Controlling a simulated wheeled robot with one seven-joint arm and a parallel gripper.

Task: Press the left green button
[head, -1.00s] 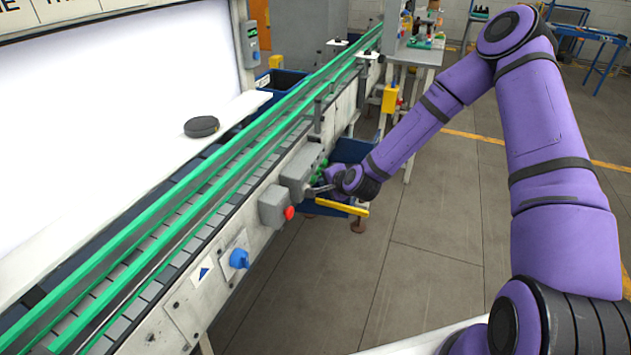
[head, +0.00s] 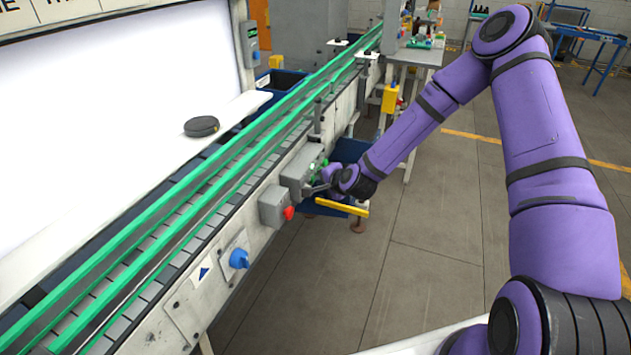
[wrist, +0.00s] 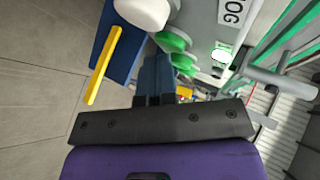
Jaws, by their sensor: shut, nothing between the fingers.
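Two green buttons stick out of a grey control box (head: 298,168) on the side of the conveyor; in the head view they are small and partly hidden by my gripper. In the wrist view one green button (wrist: 172,41) is near the top centre, and the other green button (wrist: 183,62) is just below and to its right. My gripper (wrist: 156,62) is shut and empty, with its fingertips close beside the green buttons. I cannot tell whether they touch. In the head view my gripper (head: 308,189) is at the front of the control box.
A second grey box with a red button (head: 289,212) is nearer along the conveyor, and a blue knob (head: 239,259) is nearer still. A yellow bar (head: 342,208) and a blue bin (head: 347,152) are beside and below my gripper. The floor to the right is open.

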